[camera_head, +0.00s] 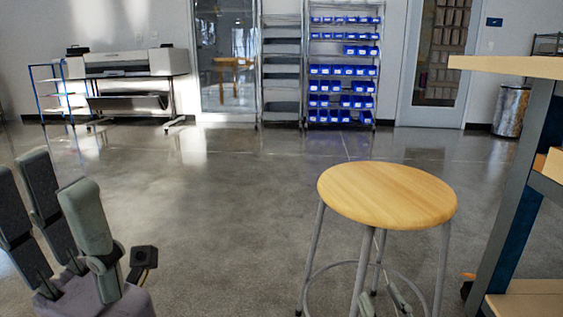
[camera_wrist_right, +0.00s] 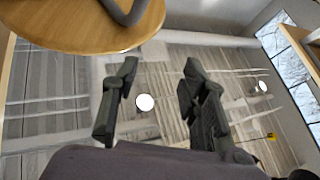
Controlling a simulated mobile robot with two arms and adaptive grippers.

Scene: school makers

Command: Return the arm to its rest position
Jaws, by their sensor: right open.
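My left gripper (camera_head: 54,192) stands at the lower left of the head view. Its dark and grey-green fingers point up and are spread, with nothing between them. My right gripper (camera_head: 383,298) shows only in small part, low behind the stool's legs. In the right wrist view its fingers (camera_wrist_right: 158,85) point up towards the ceiling, are apart and hold nothing. The wooden seat of the stool (camera_head: 388,194) is close by, at the upper left of the right wrist view (camera_wrist_right: 60,25). Most of the right arm is hidden.
A wooden workbench (camera_head: 508,67) with a dark frame stands at the right edge, close to the stool. A large printer (camera_head: 135,63), a rack of blue bins (camera_head: 343,87) and a bin (camera_head: 510,110) stand at the back. The middle floor is clear.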

